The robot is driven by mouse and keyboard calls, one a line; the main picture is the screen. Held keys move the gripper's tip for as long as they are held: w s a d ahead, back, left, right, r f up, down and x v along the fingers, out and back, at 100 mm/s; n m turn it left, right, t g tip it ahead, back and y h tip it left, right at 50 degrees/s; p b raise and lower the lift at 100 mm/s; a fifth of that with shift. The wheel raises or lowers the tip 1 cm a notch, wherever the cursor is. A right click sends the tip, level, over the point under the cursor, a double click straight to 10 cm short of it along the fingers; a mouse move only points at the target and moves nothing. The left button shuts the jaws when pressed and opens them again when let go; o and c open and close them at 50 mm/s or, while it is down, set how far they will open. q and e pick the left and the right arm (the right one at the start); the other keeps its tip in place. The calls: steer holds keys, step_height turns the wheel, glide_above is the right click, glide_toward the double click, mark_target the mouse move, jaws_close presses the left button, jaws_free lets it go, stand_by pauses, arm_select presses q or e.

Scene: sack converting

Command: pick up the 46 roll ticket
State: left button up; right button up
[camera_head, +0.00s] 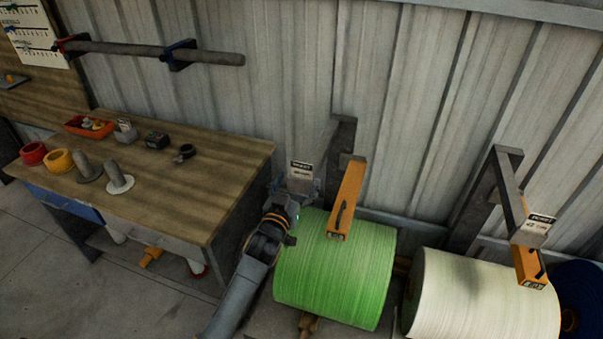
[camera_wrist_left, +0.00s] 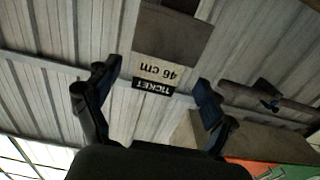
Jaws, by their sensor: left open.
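The 46 roll ticket (camera_wrist_left: 154,76) is a small white card with a black band reading TICKET. In the left wrist view it shows upside down, against a grey plate (camera_wrist_left: 172,37), between my open fingers. In the head view the ticket (camera_head: 301,170) stands above the left edge of the green roll (camera_head: 338,270). My left gripper (camera_wrist_left: 147,96) is open around the line of the ticket, with no visible contact. In the head view my left gripper (camera_head: 290,196) is just below the ticket and partly overlaps its holder. My right gripper is not in view.
A second ticket (camera_head: 536,227) sits above the white roll (camera_head: 480,298). An orange arm (camera_head: 347,198) reaches over the green roll. A wooden workbench (camera_head: 200,190) with tape rolls and spools stands left. A corrugated wall (camera_head: 270,70) closes the back.

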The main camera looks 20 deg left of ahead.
arm_select(q)
steer(key=shift+w, duration=1.05)
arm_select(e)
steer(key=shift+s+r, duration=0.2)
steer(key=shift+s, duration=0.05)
arm_select(q)
steer(key=shift+s, duration=0.1)
steer(key=shift+c, duration=1.1)
steer(key=c, duration=0.6)
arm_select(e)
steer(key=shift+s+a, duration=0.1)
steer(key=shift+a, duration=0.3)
